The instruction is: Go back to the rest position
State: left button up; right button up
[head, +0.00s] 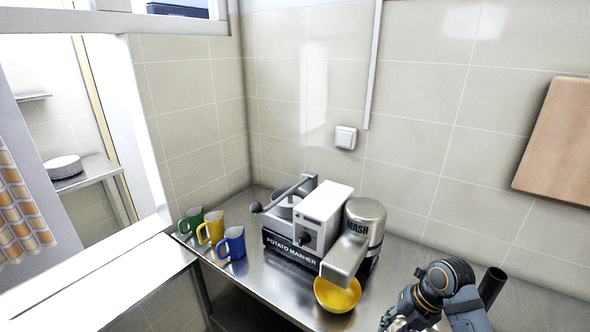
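My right arm comes in at the lower right corner, over the steel counter (270,298). Its metal end, probably my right gripper (398,322), is at the bottom edge and partly cut off, so its fingers cannot be made out. It is right of a yellow bowl (338,297), with a gap between them in the picture. My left gripper is not in view.
A potato masher machine (290,249) stands at the counter's back, its steel spout (346,258) above the yellow bowl. Green (190,220), yellow (211,228) and blue (232,243) mugs stand left. A wooden board (557,142) hangs on the right wall.

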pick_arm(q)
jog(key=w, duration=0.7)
pick_arm(e)
jog(key=s+f+m+t+h, duration=0.1)
jog(key=s+f+m+h, duration=0.15)
jog(key=s+m, duration=0.85)
jog(key=s+f+m+t+h, duration=0.1)
jog(key=s+f+m+h, duration=0.2)
jog(key=m, duration=1.6)
notch_tip(320, 180, down, 27)
jog(key=s+d+g+y+b, duration=0.1)
jog(key=s+d+b, duration=0.1)
jog(key=d, duration=0.1)
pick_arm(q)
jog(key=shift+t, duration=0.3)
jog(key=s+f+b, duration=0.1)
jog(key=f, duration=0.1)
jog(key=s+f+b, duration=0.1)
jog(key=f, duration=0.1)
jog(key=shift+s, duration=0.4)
pick_arm(e)
jog(key=s+d+f+g, duration=0.1)
jog(key=s+f, duration=1.8)
jog(key=shift+s+f, duration=0.2)
jog(key=shift+f, duration=0.2)
